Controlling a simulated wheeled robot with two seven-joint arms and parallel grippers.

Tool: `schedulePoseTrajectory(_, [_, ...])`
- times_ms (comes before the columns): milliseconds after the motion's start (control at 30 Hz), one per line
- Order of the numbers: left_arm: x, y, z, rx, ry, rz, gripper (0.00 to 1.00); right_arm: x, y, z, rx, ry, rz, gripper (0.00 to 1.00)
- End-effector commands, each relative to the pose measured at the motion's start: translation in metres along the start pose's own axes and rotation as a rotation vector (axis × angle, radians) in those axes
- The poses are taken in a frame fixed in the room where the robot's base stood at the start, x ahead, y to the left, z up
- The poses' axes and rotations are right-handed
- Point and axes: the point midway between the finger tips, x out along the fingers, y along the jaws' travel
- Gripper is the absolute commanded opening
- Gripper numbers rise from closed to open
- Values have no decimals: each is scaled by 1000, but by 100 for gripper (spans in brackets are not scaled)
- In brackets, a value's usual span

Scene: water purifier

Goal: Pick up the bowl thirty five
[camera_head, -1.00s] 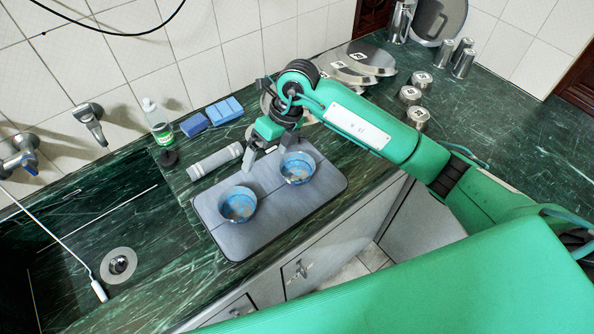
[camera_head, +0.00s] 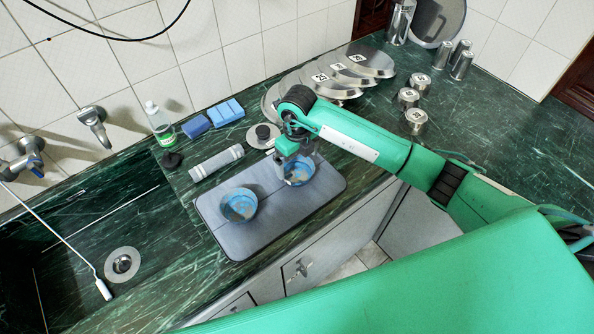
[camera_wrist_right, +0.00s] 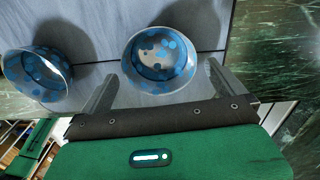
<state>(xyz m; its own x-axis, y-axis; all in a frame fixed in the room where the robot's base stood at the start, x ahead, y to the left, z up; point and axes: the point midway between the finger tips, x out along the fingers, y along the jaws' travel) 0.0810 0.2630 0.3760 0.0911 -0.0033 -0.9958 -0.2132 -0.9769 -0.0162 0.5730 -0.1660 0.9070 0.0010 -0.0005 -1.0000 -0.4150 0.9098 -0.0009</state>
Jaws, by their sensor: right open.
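Two blue patterned bowls stand upright on a grey mat (camera_head: 270,225). The right bowl (camera_head: 302,178) is partly hidden by my right gripper (camera_head: 290,165) in the head view. The left bowl (camera_head: 238,206) is clear of it. In the right wrist view, the right bowl (camera_wrist_right: 160,52) lies just ahead of the open fingers of my right gripper (camera_wrist_right: 160,85), roughly centred between them. The left bowl (camera_wrist_right: 37,76) is at the left edge there. No number is readable on either bowl. My left gripper is not in view.
A sink with a drain (camera_head: 122,264) is at the left. Numbered lids (camera_head: 340,75) and metal canisters (camera_head: 415,121) stand at the back right.

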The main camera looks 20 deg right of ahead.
Motion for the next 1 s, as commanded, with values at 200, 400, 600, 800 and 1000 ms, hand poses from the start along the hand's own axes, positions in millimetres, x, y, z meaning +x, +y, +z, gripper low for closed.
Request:
schedulePoseTrajectory(200, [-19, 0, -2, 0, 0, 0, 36, 31, 2, 0, 1, 4, 2, 100])
schedulePoseTrajectory(400, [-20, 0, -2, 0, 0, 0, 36, 45, 1, 1, 1, 1, 0, 100])
schedulePoseTrajectory(600, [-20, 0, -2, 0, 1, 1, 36, 45, 1, 1, 0, 1, 0, 94])
schedulePoseTrajectory(800, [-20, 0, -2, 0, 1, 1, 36, 45, 1, 1, 0, 0, 0, 65])
schedulePoseTrajectory(1000, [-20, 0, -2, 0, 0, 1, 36, 44, 1, 1, 0, 0, 1, 65])
